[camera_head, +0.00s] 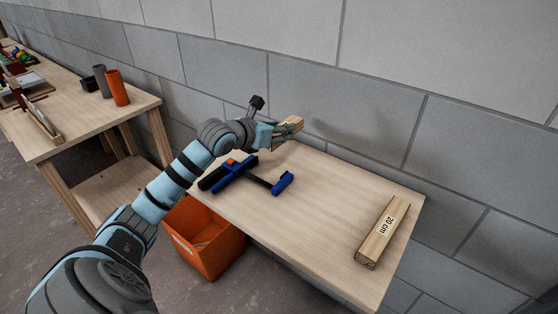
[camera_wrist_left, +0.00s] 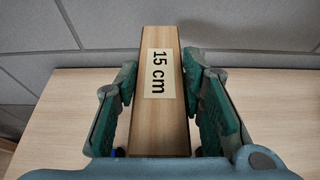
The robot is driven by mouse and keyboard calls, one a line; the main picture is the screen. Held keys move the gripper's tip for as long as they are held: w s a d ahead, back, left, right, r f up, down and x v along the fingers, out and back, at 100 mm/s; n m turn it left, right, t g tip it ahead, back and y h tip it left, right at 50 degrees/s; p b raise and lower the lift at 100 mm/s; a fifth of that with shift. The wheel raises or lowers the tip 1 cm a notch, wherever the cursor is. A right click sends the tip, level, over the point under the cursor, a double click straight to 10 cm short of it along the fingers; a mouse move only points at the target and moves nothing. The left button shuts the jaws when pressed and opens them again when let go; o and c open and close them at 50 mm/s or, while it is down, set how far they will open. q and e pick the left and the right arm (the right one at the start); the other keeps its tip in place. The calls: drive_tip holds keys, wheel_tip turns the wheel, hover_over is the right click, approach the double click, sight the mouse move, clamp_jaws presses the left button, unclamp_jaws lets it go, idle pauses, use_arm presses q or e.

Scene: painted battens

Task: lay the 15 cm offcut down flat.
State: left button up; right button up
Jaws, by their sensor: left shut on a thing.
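The 15 cm offcut (camera_wrist_left: 161,110) is a pale wooden batten with a cream label reading "15 cm". My left gripper (camera_wrist_left: 160,115) is shut on it, with one green-padded finger on each side. In the head view the offcut (camera_head: 291,124) shows at the tip of my left gripper (camera_head: 284,131), near the back edge of the wooden table by the wall. It appears to be above the tabletop; whether it touches is hard to tell. My right gripper is not in view.
A batten labelled "20 cm" (camera_head: 384,232) lies at the table's right end. A blue and black clamp-like tool (camera_head: 250,177) lies at the left. The table (camera_head: 325,205) is clear between them. An orange bin (camera_head: 205,240) stands below; another table (camera_head: 70,125) is at far left.

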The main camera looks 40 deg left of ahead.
sight(279, 164)
use_arm(q)
wheel_tip(279, 164, down, 9)
drive_tip(key=shift+r+b, duration=0.15)
drive_tip(key=shift+b, duration=0.5)
drive_tip(key=o, duration=1.2)
drive_tip(key=p+v, duration=0.2)
drive_tip(key=v, duration=0.2)
drive_tip(key=p+v, duration=0.2)
drive_tip(key=v, duration=0.2)
drive_tip(key=shift+w+d+r, duration=0.1)
drive_tip(key=shift+w+r, duration=0.1)
drive_tip(key=shift+r, duration=0.2)
drive_tip(key=p+v, duration=0.4)
drive_tip(key=p, duration=1.1)
drive_tip(key=shift+r, duration=0.1)
drive_tip(key=shift+s+p, duration=0.15)
drive_tip(key=shift+p, duration=0.25)
drive_tip(key=shift+f, duration=0.4)
